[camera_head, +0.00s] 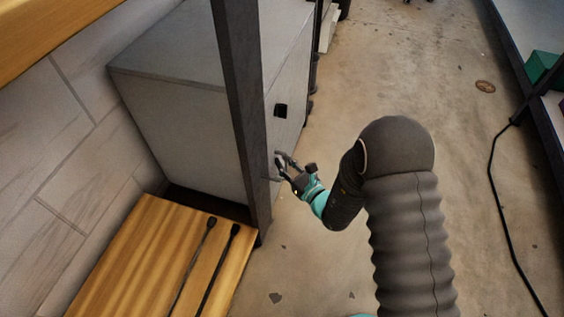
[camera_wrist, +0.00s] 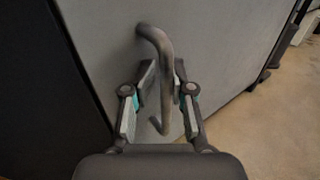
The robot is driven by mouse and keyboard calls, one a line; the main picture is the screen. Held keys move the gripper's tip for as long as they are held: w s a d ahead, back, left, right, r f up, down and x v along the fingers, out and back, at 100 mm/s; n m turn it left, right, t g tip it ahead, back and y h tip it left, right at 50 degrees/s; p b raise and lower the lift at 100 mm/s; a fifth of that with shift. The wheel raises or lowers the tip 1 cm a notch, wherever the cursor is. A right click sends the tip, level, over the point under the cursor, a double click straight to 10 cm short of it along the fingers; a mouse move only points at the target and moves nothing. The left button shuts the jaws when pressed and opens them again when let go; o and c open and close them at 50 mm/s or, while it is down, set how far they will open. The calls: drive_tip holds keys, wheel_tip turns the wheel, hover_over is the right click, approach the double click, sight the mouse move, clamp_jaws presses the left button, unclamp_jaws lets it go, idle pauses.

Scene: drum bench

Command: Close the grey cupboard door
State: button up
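The grey cupboard (camera_head: 180,125) stands at the left in the head view, behind a dark post. Its door (camera_head: 292,75) is the grey face turned to the right; I cannot tell whether it stands ajar. In the wrist view the door (camera_wrist: 225,50) fills most of the picture. A dark bent handle (camera_wrist: 163,55) sticks out from it. My gripper (camera_head: 279,164) is at the door's near side, low in front of it. In the wrist view the gripper (camera_wrist: 164,75) has the handle between its fingers, with a gap at the left finger.
A dark upright post (camera_head: 243,110) stands close left of my gripper. A wooden bench top (camera_head: 150,255) with two dark sticks (camera_head: 205,265) lies at the lower left. Bare concrete floor (camera_head: 400,75) is open to the right. A black cable (camera_head: 493,190) runs along the right.

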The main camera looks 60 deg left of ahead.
drive_tip(key=d, duration=1.2)
drive_tip(key=shift+w, duration=0.45)
